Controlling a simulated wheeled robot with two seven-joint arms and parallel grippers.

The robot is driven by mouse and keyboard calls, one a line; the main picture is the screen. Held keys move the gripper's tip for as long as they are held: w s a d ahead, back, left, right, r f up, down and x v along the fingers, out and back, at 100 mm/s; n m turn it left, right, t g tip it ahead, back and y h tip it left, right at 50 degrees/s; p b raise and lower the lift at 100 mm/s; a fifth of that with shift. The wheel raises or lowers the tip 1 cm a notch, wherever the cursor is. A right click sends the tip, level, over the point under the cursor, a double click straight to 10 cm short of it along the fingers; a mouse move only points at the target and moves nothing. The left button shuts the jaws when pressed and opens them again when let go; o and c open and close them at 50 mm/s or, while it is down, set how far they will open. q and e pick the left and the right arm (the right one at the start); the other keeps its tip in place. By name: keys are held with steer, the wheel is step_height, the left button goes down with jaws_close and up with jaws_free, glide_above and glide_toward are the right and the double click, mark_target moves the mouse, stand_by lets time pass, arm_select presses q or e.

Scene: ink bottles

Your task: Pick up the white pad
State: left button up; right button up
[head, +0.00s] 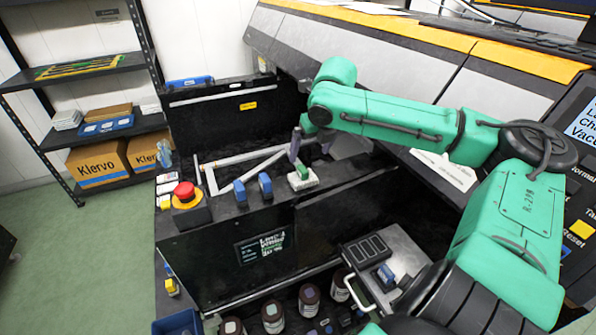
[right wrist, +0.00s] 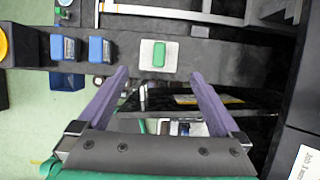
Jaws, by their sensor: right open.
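The white pad (head: 296,184), with a green block on top, lies on the black ledge of the machine in the middle of the head view. In the right wrist view the white pad (right wrist: 146,54) lies just beyond my fingertips, roughly centred between them. My right gripper (head: 308,142) is open and empty, its purple fingers apart and close to the pad. In the right wrist view my right gripper (right wrist: 160,73) has a finger on each side, with nothing between. My left gripper is not in view.
Two blue blocks (head: 265,186) stand on the ledge left of the pad, with a red emergency button (head: 184,190) farther left. A light metal frame (head: 240,165) lies behind them. Brown bottles (head: 309,298) stand in the open bay below, beside a grey tray (head: 400,250).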

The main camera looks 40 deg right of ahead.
mark_target(304, 170)
steer(key=x, duration=0.3)
steer(key=shift+s+f, duration=0.2)
steer(key=shift+f, duration=0.05)
steer(key=shift+w+d+f, duration=0.15)
steer(key=shift+w+f, duration=0.75)
steer(key=shift+f, duration=0.25)
steer(key=shift+w+f, duration=0.15)
steer(key=shift+f, duration=0.8)
steer(key=x, duration=0.2)
steer(key=shift+d+f+b, duration=0.1)
steer(key=shift+f+b, duration=0.2)
steer(key=shift+b, duration=0.1)
steer(key=shift+w+f, duration=0.3)
steer(key=shift+f, duration=0.05)
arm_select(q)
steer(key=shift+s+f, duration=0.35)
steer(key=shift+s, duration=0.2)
arm_select(e)
steer(key=shift+s+r, duration=0.1)
steer(key=c, duration=1)
